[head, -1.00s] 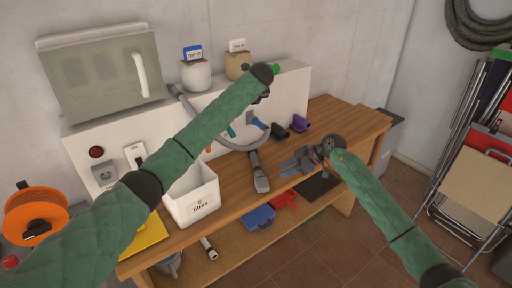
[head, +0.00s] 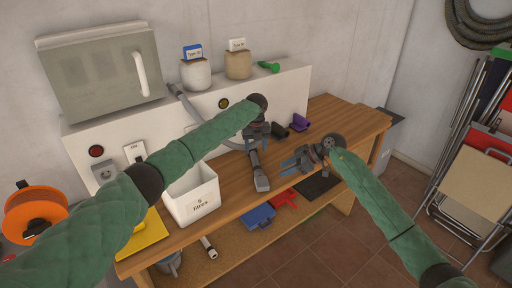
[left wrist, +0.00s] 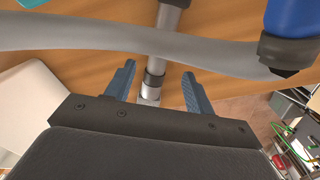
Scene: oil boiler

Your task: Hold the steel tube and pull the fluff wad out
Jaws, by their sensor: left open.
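The steel tube (head: 254,159) lies on the wooden bench, with a dark grey nozzle (head: 262,184) on its near end. My left gripper (head: 257,147) is open above its far end. In the left wrist view the steel tube (left wrist: 154,66) runs between the two blue-grey fingers (left wrist: 153,84), with no visible grip on it. A grey hose (left wrist: 90,32) crosses over it there. My right gripper (head: 285,168) is over the bench to the right of the nozzle, its fingers apart and empty. I cannot make out a fluff wad in either view.
A white bin (head: 191,198) stands left of the tube. Black (head: 281,131) and purple (head: 302,122) pieces lie behind on the bench (head: 335,118). A green item (head: 269,67) and two jars rest on the white ledge. A blue item shows close in the left wrist view (left wrist: 290,22).

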